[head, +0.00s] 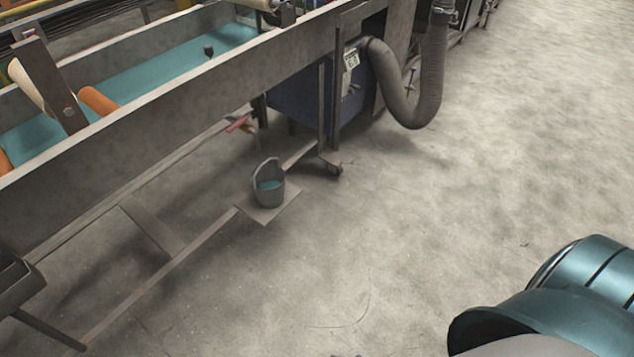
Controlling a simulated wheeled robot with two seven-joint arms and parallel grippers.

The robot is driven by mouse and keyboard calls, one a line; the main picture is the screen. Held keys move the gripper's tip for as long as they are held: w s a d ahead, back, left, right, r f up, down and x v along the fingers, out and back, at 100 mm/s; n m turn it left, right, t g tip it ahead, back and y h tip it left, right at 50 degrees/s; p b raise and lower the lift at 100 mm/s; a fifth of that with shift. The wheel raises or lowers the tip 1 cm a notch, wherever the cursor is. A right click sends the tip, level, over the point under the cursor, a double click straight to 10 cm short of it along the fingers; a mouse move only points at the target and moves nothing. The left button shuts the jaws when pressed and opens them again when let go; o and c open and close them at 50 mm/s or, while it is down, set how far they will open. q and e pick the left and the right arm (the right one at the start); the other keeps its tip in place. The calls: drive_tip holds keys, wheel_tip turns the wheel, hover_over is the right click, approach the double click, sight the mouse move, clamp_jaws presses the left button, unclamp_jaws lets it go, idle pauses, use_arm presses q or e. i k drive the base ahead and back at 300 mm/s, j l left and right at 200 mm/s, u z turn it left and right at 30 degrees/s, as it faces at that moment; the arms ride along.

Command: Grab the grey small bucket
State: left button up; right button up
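The small grey bucket (268,189) stands upright on a small flat plate (265,212) on the low frame rail under the long trough. Its handle is raised, and something teal shows inside it. Neither of my grippers is in the head view. A teal and grey rounded part at the lower right seems to be part of my own body. Nothing touches the bucket apart from the plate under it.
A long grey trough (205,95) with teal liquid runs across the upper left. Its low frame rail (165,280) lies near the floor. A blue cabinet (300,105) and thick grey hose (428,85) stand behind the bucket. The concrete floor (430,200) to the right is clear.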

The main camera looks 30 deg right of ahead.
sight(267, 181)
drive_tip(key=z, duration=0.5)
drive_tip(key=i+l, duration=0.25)
drive_tip(key=i, duration=0.25)
drive_tip(key=i+l+u, duration=0.1)
drive_tip(key=i+l, duration=0.2)
drive_tip(key=i, duration=0.2)
drive_tip(key=i+l, duration=0.3)
drive_tip(key=i, duration=0.2)
drive_tip(key=i+l+u, duration=0.1)
drive_tip(key=i+l, duration=0.2)
drive_tip(key=i, duration=0.2)
